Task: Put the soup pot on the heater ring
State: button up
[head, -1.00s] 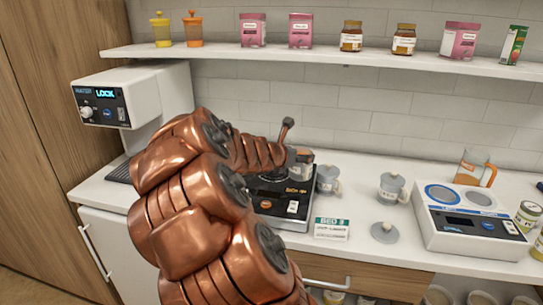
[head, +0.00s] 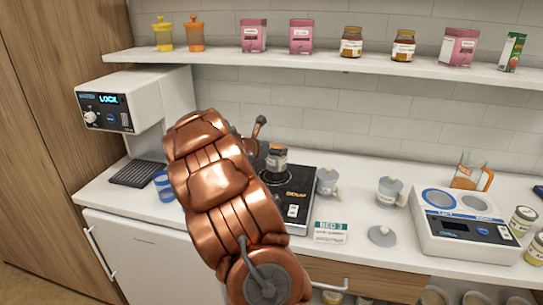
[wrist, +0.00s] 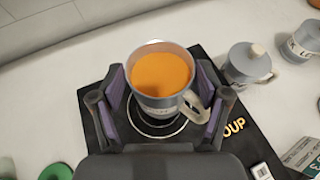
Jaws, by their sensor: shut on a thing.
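The soup pot (wrist: 161,76), a grey mug-like pot with a handle and orange soup inside, sits upright between the fingers of my gripper (wrist: 163,98), which is shut on it. In the head view the pot (head: 277,158) shows beyond my arm, which hides most of my gripper. The heater ring (wrist: 151,135), pale circles on a black plate marked "SOUP", shows around and below the pot's base. The ring (head: 283,181) also shows in the head view. I cannot tell whether the pot touches the plate.
Two grey lidded pots (head: 327,181) (head: 391,189) stand right of the heater. A loose lid (head: 382,236), a sign card (head: 331,232) and a white two-ring appliance (head: 466,229) are further right. A water dispenser (head: 106,109) and a blue cup (head: 164,186) stand left. A shelf (head: 300,66) runs above.

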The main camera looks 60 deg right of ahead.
aim_at(272, 157)
jog(key=shift+w, duration=0.25)
jog(key=shift+w+d+f, duration=0.1)
jog(key=shift+f, duration=0.25)
jog(key=shift+f+p, duration=0.45)
jog(key=shift+f, duration=1)
jog(key=shift+f, duration=0.2)
jog(key=o, duration=1.4)
jog(key=shift+o, duration=0.2)
